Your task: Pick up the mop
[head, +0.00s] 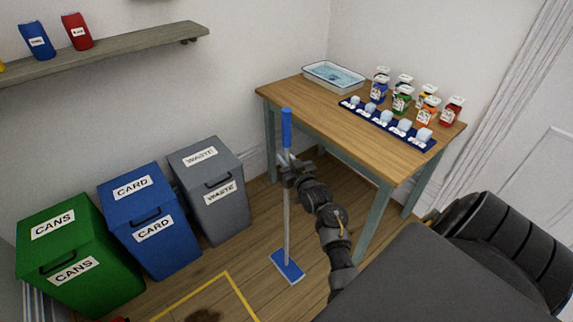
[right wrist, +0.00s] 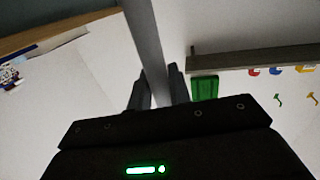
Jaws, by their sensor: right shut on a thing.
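The mop stands upright in the head view, with a blue grip on top, a grey pole (head: 286,222) and a flat blue head (head: 287,266) at floor level. My right gripper (head: 288,170) is shut on the pole just below the blue grip. In the right wrist view the pole (right wrist: 144,40) runs down between the two fingers of my right gripper (right wrist: 158,90). I cannot tell whether the mop head touches the floor. My left gripper is not in view.
A wooden table (head: 330,122) with jars and a water tray (head: 334,76) stands right behind the mop. Green (head: 70,250), blue (head: 150,222) and grey (head: 212,190) bins stand at left. Yellow tape (head: 238,291) marks floor around a dark stain (head: 205,315). A shelf (head: 120,45) hangs above.

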